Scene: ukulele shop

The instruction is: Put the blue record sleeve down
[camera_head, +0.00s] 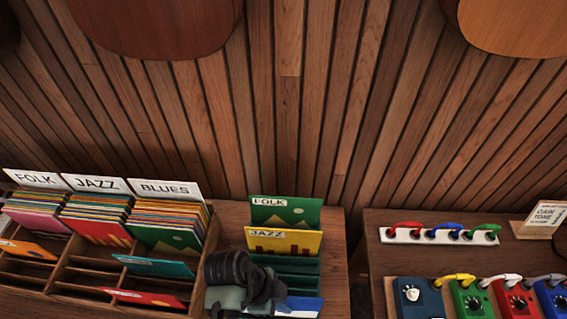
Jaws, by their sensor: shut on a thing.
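The blue record sleeve (305,308) shows at the bottom edge, with a pale upper strip and a blue part below. Most of it is hidden by my gripper and cut off by the picture edge. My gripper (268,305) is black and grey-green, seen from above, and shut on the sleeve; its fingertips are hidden. Just behind it is a dark green slotted rack (292,265). A yellow JAZZ sleeve (290,241) and a green FOLK sleeve (290,213) stand upright in its back slots. Whether the blue sleeve touches the rack cannot be told.
A wooden record bin (207,250) labelled FOLK, JAZZ and BLUES, full of sleeves, stands close left of my gripper. Right, past a gap, a second table (372,262) holds several pedals (468,298) and a white strip with coloured plugs (405,236). Ukulele bodies (155,25) hang above.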

